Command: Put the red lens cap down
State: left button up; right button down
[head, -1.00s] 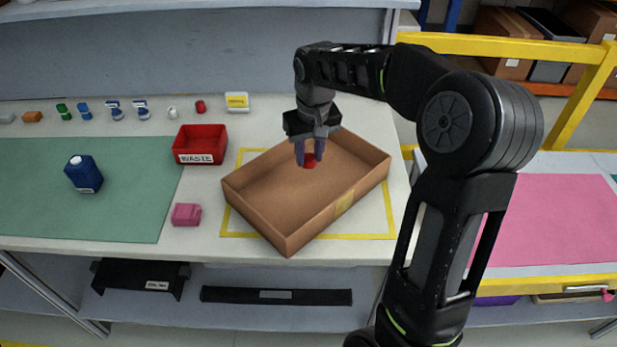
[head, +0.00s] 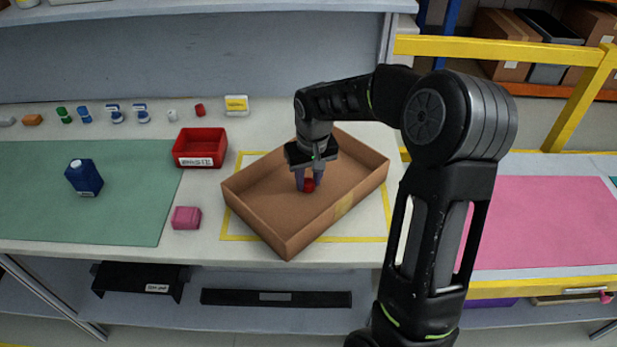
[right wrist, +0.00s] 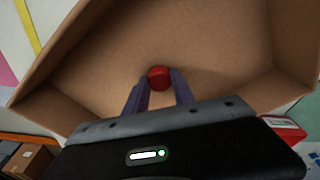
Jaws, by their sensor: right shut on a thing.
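The red lens cap (head: 308,186) is between the fingertips of my right gripper (head: 308,183), which is shut on it. It also shows in the right wrist view (right wrist: 159,78), between the two purple fingers (right wrist: 158,92). The gripper points down inside the open cardboard box (head: 262,222), near its middle. The cap is low over the box floor; I cannot tell whether it touches it. My left gripper is not in view.
A pink block (head: 186,218) and a dark blue bottle (head: 85,178) are further left. Several small items line the back of the table. Much of the box floor is bare.

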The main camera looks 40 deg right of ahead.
jog(key=shift+f+b, duration=0.45)
jog(key=shift+f, duration=0.05)
jog(key=c, duration=1.1)
grip_release()
jog(key=shift+r, duration=0.15)
jog(key=shift+o, duration=0.2)
jog(key=shift+r+p, duration=0.4)
jog(key=shift+r, duration=0.35)
notch_tip(320, 180, up, 11)
jog(key=s, duration=0.1)
jog(key=shift+s+a, duration=0.2)
jog(key=shift+s, duration=0.2)
